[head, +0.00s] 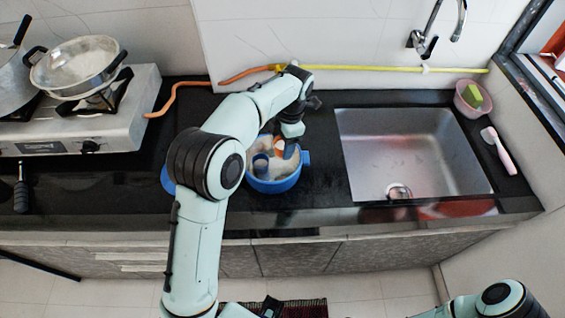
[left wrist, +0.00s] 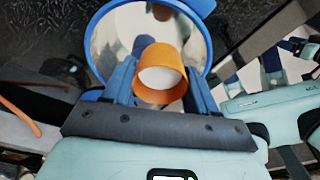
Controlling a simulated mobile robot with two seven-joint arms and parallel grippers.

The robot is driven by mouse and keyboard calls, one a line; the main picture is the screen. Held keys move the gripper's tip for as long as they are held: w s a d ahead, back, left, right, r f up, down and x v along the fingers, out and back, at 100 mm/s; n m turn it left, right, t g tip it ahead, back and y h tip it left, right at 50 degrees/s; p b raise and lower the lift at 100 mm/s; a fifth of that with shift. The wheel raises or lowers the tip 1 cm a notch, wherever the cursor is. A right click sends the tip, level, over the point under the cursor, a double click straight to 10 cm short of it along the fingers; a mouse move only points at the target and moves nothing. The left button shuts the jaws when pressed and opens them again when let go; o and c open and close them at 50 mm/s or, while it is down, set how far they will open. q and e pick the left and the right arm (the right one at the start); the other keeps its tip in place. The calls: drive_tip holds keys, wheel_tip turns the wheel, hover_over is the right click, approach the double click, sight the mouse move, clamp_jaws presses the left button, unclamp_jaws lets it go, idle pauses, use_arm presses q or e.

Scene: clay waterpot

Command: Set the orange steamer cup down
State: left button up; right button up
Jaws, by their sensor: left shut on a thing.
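The orange steamer cup (left wrist: 158,92), with a pale round face, is between the two blue fingers of my left gripper (left wrist: 162,75), which is shut on it. In the head view, a small part of the orange cup (head: 279,144) shows below my left wrist. The cup is over or within the mouth of a blue pot (head: 276,186) with a shiny inside. The pot's blue rim (left wrist: 207,50) also shows in the left wrist view. I cannot tell whether the cup touches the pot's inside. My right gripper is not clearly in view.
The sink (head: 410,150) lies right of the pot, with black counter between them. A white stove (head: 75,115) with a pan (head: 77,65) stands left. A yellow and orange hose (head: 380,68) runs along the wall. A pink bowl (head: 470,97) sits at the back right.

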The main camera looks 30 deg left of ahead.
sight(281, 169)
use_arm(q)
wheel_tip(281, 169, down, 9)
drive_tip(key=shift+r+b, duration=0.2)
drive_tip(key=shift+b, duration=0.1)
drive_tip(key=shift+f, duration=0.1)
drive_tip(key=o, duration=0.7)
drive_tip(key=shift+f, duration=0.1)
drive_tip(key=shift+c, duration=0.2)
drive_tip(key=shift+o, duration=0.4)
drive_tip(key=shift+w+r, duration=0.1)
drive_tip(key=shift+r, duration=0.35)
drive_tip(key=r, duration=0.3)
drive_tip(key=w+r+p, duration=0.1)
drive_tip(key=r, duration=0.3)
drive_tip(key=d+r, duration=0.1)
drive_tip(key=r, duration=0.3)
drive_tip(key=shift+w+r+p, duration=0.2)
drive_tip(key=shift+r+p, duration=0.05)
drive_tip(key=shift+p, duration=0.15)
